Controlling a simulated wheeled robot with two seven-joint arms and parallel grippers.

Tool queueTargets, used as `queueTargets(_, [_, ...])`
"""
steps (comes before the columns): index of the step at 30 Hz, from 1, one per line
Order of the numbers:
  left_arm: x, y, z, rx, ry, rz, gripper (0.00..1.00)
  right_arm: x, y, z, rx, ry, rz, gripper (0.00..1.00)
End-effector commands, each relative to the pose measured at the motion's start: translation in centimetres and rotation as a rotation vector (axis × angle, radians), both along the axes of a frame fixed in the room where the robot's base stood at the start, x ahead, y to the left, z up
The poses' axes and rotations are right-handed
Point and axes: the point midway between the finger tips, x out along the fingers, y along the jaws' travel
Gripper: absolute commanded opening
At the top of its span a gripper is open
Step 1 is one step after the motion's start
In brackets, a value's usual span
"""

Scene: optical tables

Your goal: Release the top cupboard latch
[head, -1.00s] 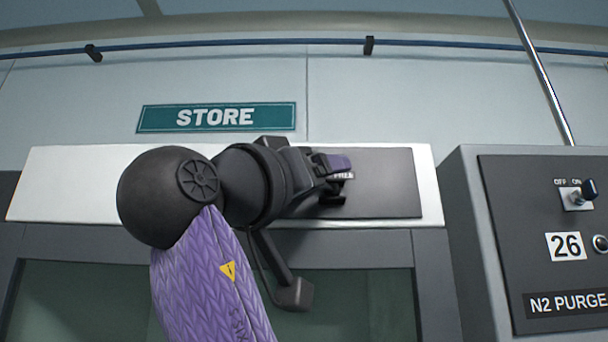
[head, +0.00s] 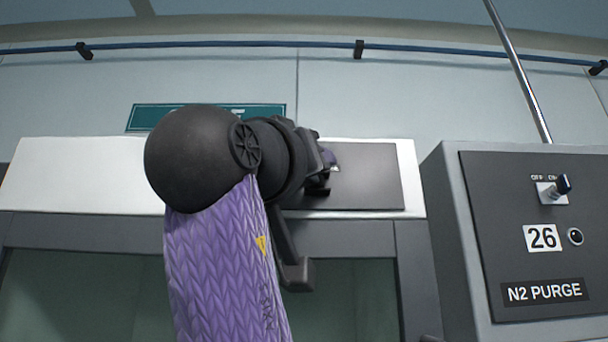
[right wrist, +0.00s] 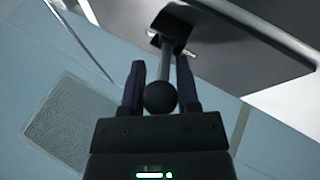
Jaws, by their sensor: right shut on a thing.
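The top cupboard latch has a dark plate (head: 372,178) on the pale strip above the cupboard doors. In the right wrist view its metal lever (right wrist: 165,62) comes out of a dark mount and ends in a black ball knob (right wrist: 160,97). My right gripper (right wrist: 160,68) is shut on the lever, a finger on each side, with the ball between the fingers near the palm. In the head view my right gripper (head: 322,172) is at the left part of the plate and hides most of the latch there. My left gripper is not in view.
A grey N2 PURGE box (head: 480,230) with a toggle switch stands close on the right. A green sign (head: 150,116) above the latch is mostly behind my arm. Glazed cupboard doors (head: 355,300) are below. A blue pipe (head: 225,46) crosses the wall above.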

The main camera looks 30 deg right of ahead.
Motion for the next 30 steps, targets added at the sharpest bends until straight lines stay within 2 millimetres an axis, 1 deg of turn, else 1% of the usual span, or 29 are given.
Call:
queueTargets(1, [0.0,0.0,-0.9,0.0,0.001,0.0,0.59,-0.2,-0.1,-0.4,0.002,-0.003,0.041,0.0])
queueTargets(3, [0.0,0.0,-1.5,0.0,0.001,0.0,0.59,-0.4,-0.3,-0.4,0.001,-0.004,0.105,0.0])
queueTargets(12, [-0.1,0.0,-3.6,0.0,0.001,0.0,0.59,-0.9,-1.2,-0.3,0.002,-0.003,0.39,0.0])
queueTargets(21, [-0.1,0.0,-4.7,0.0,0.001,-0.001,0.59,-1.2,-2.1,-0.2,0.002,-0.002,0.64,0.0])
queueTargets(30, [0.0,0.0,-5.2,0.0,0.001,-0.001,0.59,-1.2,-2.7,-0.1,0.002,0.001,0.805,0.0])
